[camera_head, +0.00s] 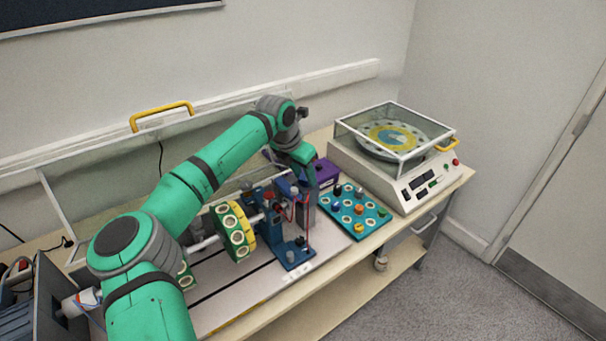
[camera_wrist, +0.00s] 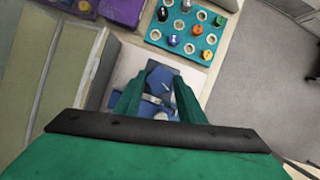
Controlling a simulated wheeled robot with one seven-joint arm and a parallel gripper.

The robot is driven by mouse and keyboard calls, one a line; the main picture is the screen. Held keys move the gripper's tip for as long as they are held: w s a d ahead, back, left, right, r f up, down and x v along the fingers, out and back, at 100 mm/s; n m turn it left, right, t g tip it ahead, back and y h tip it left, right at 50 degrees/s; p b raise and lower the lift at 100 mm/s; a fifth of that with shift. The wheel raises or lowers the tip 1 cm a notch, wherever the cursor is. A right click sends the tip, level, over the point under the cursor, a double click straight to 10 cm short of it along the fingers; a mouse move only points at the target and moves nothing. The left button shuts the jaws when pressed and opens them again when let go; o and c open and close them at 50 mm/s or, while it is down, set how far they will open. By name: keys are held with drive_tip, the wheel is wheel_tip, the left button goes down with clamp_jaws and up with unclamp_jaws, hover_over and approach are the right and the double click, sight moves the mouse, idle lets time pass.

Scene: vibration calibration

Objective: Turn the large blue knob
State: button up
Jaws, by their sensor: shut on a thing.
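My gripper (camera_wrist: 159,84) reaches down with its two green fingers on either side of a blue knob (camera_wrist: 160,76) on the machine. The fingers are shut on it, and they cover part of its sides. In the head view my gripper (camera_head: 303,184) is at the top of the blue stand (camera_head: 290,254) at the right end of the shaft machine. The knob is mostly hidden there by my wrist and fingers.
Right of the stand lies a teal board (camera_head: 369,228) with several small coloured knobs. A purple box (camera_head: 326,172) is behind it. A white machine (camera_head: 415,190) with a clear-sided cover stands at the table's right end. A green-yellow wheel (camera_head: 233,231) sits on the shaft.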

drive_tip(key=n+t+y, duration=0.1)
drive_tip(key=n, duration=0.3)
drive_tip(key=shift+s+d+r, duration=0.1)
drive_tip(key=shift+d, duration=0.05)
drive_tip(key=n+y, duration=0.1)
drive_tip(key=n, duration=0.1)
drive_tip(key=n+y, duration=0.1)
drive_tip(key=n, duration=0.1)
drive_tip(key=shift+d+n, duration=0.2)
drive_tip(key=shift+n, duration=0.1)
drive_tip(key=shift+c, duration=0.2)
drive_tip(key=n+y, duration=0.1)
drive_tip(key=n, duration=0.1)
drive_tip(key=n+y, duration=0.1)
drive_tip(key=n, duration=0.2)
drive_tip(key=shift+d, duration=0.15)
drive_tip(key=shift+n+g+y, duration=0.6)
drive_tip(key=shift+n+g, duration=0.1)
drive_tip(key=shift+n, duration=1.5)
drive_tip(key=o, duration=1.1)
drive_tip(key=v, duration=1)
drive_tip(key=shift+d+r, duration=0.2)
drive_tip(key=shift+r, duration=0.15)
